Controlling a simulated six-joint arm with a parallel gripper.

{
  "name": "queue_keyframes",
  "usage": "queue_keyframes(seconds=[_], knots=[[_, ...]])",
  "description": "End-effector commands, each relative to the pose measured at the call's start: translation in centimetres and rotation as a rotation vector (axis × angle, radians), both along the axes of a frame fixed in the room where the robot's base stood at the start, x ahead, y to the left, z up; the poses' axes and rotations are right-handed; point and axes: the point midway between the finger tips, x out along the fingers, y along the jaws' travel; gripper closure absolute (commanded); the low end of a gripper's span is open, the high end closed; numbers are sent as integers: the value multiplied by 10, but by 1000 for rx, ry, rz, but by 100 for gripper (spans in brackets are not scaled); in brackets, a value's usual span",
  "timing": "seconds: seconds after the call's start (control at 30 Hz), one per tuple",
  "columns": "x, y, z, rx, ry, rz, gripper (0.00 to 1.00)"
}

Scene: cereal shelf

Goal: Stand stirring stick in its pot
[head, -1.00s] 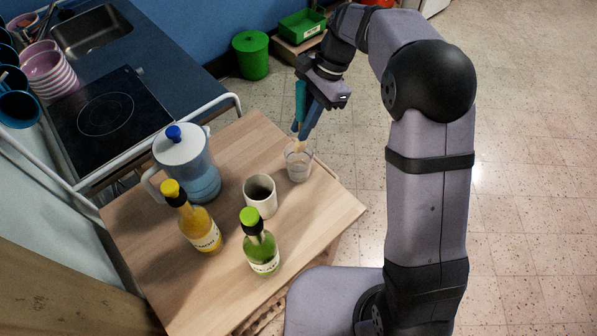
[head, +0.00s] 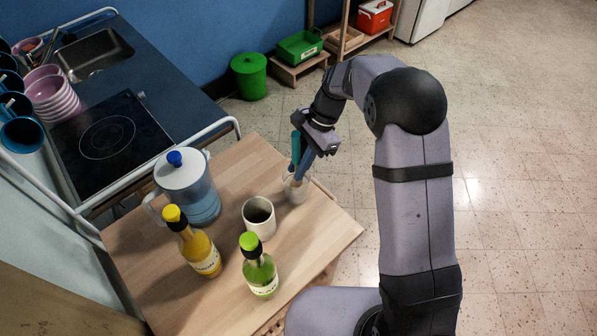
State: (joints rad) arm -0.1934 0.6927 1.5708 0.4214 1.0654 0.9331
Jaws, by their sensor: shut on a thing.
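A clear glass (head: 297,192) stands near the right edge of the wooden tabletop. My gripper (head: 297,174) is shut, its blue-teal fingers pointing down at the mouth of the glass. A small pale wooden piece, apparently the stirring stick (head: 296,183), shows at the fingertips. Its lower part is in or behind the glass wall, and its upper part is hidden by the fingers. A whitish cup with a dark inside (head: 259,220) stands upright to the lower left of the glass, apart from my gripper; it may be the pot.
A blue-lidded water jug (head: 187,190), a yellow bottle (head: 199,254) and a green bottle (head: 259,275) stand on the wooden tabletop (head: 316,235). A counter with a hob (head: 107,138) is at the left. The tabletop's right front corner is clear.

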Motion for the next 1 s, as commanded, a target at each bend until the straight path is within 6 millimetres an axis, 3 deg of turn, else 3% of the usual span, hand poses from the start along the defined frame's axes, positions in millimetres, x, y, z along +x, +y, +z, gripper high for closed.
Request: queue_keyframes(seconds=[0.3,0.73,0.77,1.0], knots=[[-1,0,-31,-1,3,0,100],[-1,0,-37,-1,2,0,100],[-1,0,-36,-1,1,-1,78],[-1,0,-35,-1,2,0,77]])
